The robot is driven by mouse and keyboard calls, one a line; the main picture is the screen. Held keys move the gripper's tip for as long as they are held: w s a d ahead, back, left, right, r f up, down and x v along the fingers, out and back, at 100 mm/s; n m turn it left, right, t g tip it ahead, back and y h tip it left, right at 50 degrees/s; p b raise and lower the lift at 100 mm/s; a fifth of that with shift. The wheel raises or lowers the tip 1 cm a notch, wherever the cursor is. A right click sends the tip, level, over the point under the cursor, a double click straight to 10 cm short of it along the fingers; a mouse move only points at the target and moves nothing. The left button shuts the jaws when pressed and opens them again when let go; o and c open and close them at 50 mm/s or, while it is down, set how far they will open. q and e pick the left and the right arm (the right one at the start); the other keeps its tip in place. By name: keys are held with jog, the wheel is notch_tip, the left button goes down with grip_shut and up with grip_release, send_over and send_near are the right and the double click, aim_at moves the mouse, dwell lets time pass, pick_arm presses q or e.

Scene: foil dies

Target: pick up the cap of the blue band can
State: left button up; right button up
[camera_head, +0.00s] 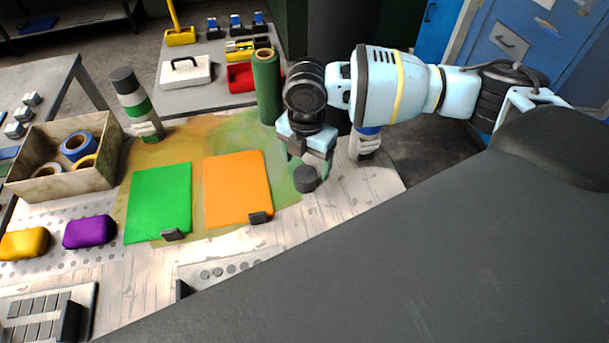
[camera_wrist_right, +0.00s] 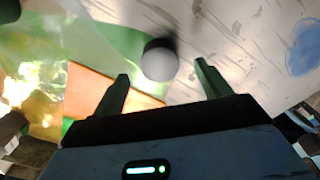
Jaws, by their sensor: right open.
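A loose dark grey round cap (camera_head: 305,179) shows just below my right gripper (camera_head: 306,165). In the right wrist view the cap (camera_wrist_right: 160,62) appears between and just beyond the two open fingertips of the right gripper (camera_wrist_right: 161,76). I see no finger closed on it, and cannot tell whether it touches either finger. The blue band can (camera_head: 364,145) stands upright to the right of the gripper, a blue band near its visible upper part; its top is hidden behind my right arm. My left gripper is not in view.
A green band can (camera_head: 136,103) with a dark top stands at the left. Green (camera_head: 158,204) and orange (camera_head: 237,188) sheets lie left of the cap. A green roll (camera_head: 266,88) stands behind. A wooden box (camera_head: 65,158) holds tape rolls. Bare table lies in front of the cap.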

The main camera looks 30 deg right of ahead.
aim_at(305, 173)
jog(key=shift+f, duration=0.3)
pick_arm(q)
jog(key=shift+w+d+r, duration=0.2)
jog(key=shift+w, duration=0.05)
pick_arm(e)
jog(key=shift+a+f, duration=0.15)
jog(key=shift+f, duration=2.05)
jog(key=c, duration=1)
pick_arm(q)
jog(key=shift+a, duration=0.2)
pick_arm(e)
jog(key=shift+c, duration=0.2)
